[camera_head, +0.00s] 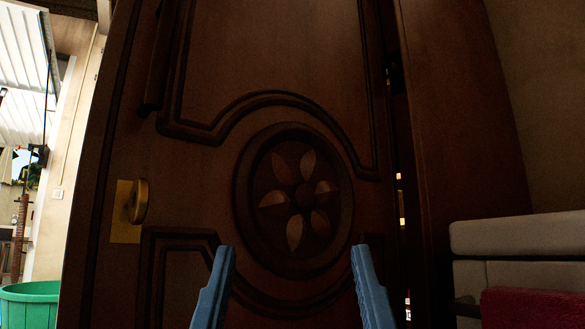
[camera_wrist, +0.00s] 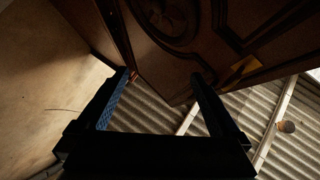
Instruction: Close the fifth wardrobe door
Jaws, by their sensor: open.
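A dark brown wooden door (camera_head: 310,50) with carved mouldings and a flower medallion fills the middle of the head view. A round brass knob (camera_head: 138,202) on a brass plate is near its left edge. Light shows through a narrow gap along its right edge, so it seems to stand ajar. The door also shows at the top of the wrist view (camera_wrist: 205,45). My gripper (camera_head: 293,250) is open and empty, its two blue fingers apart in front of the door below the medallion. In the wrist view, my gripper (camera_wrist: 161,76) points toward the door; contact cannot be told.
A dark wooden frame (camera_head: 460,120) stands to the right of the door. A pale padded seat (camera_head: 520,236) with a red cloth (camera_head: 533,308) is at lower right. A green tub (camera_head: 27,305) is at lower left. Corrugated panels (camera_wrist: 150,118) show in the wrist view.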

